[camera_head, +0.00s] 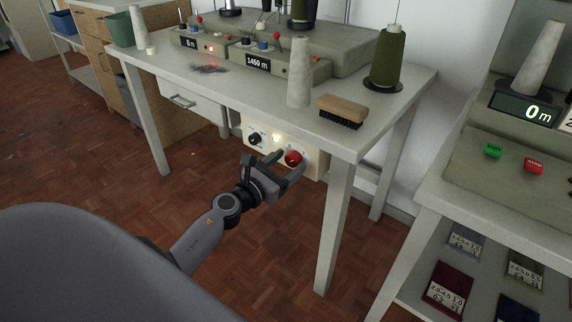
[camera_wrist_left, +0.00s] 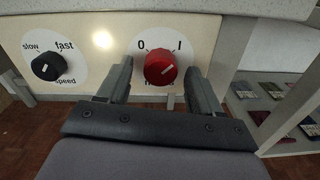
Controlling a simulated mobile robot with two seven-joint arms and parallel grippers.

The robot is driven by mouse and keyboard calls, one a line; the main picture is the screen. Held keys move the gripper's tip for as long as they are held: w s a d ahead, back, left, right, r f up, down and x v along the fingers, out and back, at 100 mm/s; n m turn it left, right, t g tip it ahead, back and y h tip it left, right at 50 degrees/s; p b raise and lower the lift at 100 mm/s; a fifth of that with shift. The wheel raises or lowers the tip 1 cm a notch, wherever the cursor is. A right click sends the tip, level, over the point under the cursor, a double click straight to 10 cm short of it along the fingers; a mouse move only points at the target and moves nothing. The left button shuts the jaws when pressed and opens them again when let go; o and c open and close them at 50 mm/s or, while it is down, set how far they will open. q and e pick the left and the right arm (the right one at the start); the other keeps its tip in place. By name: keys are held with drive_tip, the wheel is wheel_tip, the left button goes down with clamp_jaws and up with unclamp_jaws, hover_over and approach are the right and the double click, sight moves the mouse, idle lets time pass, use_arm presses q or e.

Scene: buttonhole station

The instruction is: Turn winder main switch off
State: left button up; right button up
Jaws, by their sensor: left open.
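The main switch is a red knob (camera_head: 293,158) on a cream panel (camera_wrist_left: 112,20) under the front edge of the winder table. In the left wrist view the red knob (camera_wrist_left: 160,68) sits on a white disc marked 0 at left and I at right. A pale line on the knob slants to the upper right, towards the I side. My left gripper (camera_head: 290,162) is open, with one finger on each side of the knob. I cannot tell whether the fingers touch it. The label under the knob is partly hidden by the gripper.
A black speed knob (camera_wrist_left: 48,66) and a glowing lamp (camera_wrist_left: 101,39) are left of the switch. The table (camera_head: 350,140) overhangs the panel, with a brush (camera_head: 342,110) and yarn cones (camera_head: 387,57) on top. Another station (camera_head: 450,200) stands at right.

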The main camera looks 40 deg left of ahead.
use_arm(q)
drive_tip(key=c, duration=1.1)
drive_tip(key=shift+o, duration=0.2)
